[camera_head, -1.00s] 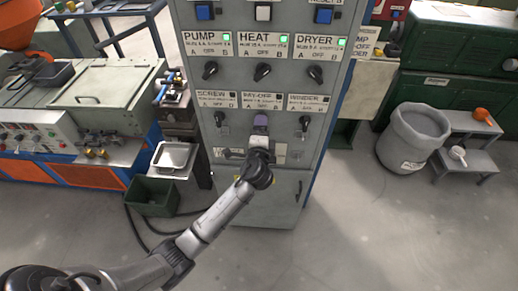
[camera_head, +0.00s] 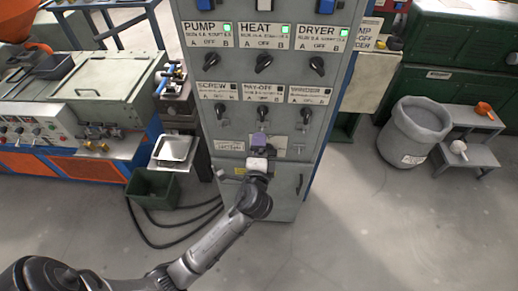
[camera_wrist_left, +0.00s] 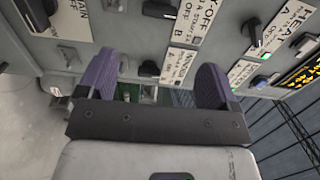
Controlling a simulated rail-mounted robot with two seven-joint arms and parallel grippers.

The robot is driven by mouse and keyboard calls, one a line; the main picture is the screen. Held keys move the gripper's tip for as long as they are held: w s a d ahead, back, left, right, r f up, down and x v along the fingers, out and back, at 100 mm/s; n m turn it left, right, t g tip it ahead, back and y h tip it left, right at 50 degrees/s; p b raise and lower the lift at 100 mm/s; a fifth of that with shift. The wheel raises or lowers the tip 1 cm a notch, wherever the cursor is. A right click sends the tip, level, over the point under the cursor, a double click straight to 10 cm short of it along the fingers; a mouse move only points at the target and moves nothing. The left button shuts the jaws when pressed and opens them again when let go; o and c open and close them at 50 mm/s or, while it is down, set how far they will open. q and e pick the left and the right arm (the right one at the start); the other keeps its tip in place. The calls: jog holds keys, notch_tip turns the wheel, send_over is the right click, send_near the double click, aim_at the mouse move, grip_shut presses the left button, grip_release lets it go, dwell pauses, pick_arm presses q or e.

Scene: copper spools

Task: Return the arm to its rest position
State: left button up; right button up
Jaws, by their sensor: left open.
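My left gripper (camera_head: 259,146) is in front of the lower part of the grey control cabinet (camera_head: 284,205) in the head view, below the row of SCREW, PAY-OFF and WINDER switches. Its two purple fingers stand wide apart in the left wrist view (camera_wrist_left: 150,85), with nothing held between them. The cabinet's labelled panel and dark knobs show beyond the fingers. The PAY-OFF switch (camera_head: 262,112) is just above the gripper in the head view. The left arm reaches up from the bottom left. My right gripper is not in view.
A dark green bin (camera_head: 152,188) and a metal tray (camera_head: 174,148) are left of the cabinet. A grey barrel (camera_head: 413,135) and a small step stand (camera_head: 470,155) are at the right. The floor in front is open, with black cables (camera_head: 165,240) left of the cabinet.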

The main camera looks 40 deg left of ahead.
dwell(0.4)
pick_arm(q)
jog(key=s+d+f+n+g+h, duration=0.3)
jog(key=s+f+g+h, duration=0.15)
jog(key=s, duration=0.55)
jog(key=s+d+f+n+g+h, duration=0.3)
jog(key=s+f, duration=0.3)
jog(key=s, duration=0.3)
jog(key=s+d+f+n+g+h, duration=0.3)
jog(key=s+f, duration=0.3)
jog(key=s, duration=0.4)
notch_tip(320, 180, up, 24)
jog(key=p, duration=2.4)
jog(key=shift+s, duration=0.4)
jog(key=shift+f+g, duration=0.1)
jog(key=shift+g, duration=0.15)
